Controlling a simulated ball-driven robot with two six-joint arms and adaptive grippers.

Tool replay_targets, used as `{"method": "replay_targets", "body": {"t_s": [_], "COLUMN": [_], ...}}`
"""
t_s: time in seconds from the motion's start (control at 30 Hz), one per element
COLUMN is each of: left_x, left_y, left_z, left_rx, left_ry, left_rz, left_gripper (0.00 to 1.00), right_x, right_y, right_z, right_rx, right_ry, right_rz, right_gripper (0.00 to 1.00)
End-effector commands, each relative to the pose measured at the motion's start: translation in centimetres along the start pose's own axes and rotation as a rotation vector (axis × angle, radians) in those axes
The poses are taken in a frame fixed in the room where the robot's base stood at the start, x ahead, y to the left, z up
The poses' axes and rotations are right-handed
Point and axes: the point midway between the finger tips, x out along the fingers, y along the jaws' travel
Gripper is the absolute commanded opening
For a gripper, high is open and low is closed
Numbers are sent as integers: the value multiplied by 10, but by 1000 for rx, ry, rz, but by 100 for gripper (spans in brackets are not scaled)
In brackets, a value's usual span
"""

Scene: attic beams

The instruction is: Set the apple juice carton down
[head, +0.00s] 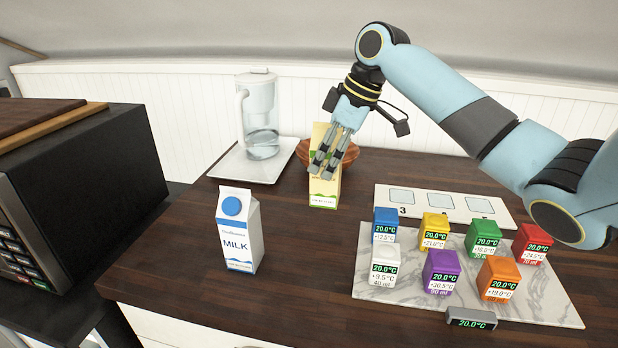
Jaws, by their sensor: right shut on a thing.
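The apple juice carton (325,192) is pale yellow and green and stands about upright near the back middle of the dark wooden counter. My right gripper (322,164) comes down from above and is shut on it; its fingers hide part of the carton's front. The carton's base looks at or very close to the counter; I cannot tell whether it touches. My left gripper is not in view.
A milk carton (238,232) stands front left. A glass pitcher (260,120) stands on a white tray (281,167). A brown bowl (349,154) is behind the juice. A marble board (400,284) with several coloured cubes and a numbered white panel (420,210) lie right. Counter (310,255) between is clear.

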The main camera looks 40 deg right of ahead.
Motion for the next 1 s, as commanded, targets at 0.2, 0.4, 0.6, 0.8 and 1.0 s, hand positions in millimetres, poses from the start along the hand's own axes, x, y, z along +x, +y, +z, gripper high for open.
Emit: {"method": "replay_targets", "body": {"t_s": [0.2,0.4,0.6,0.8,1.0], "left_x": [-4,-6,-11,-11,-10], "left_y": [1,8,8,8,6], "left_z": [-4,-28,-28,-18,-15], "left_rx": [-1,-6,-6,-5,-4], "left_ry": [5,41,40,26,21], "left_rz": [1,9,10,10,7], "left_gripper": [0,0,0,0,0], "right_x": [33,47,73,78,80], "right_y": [22,27,27,27,27], "right_z": [-22,-24,-13,-10,-10], "right_rx": [1,-1,-1,-3,-2], "right_ry": [4,0,-1,1,1], "right_rz": [0,0,0,3,2], "right_gripper": [0,0,0,0,0]}}
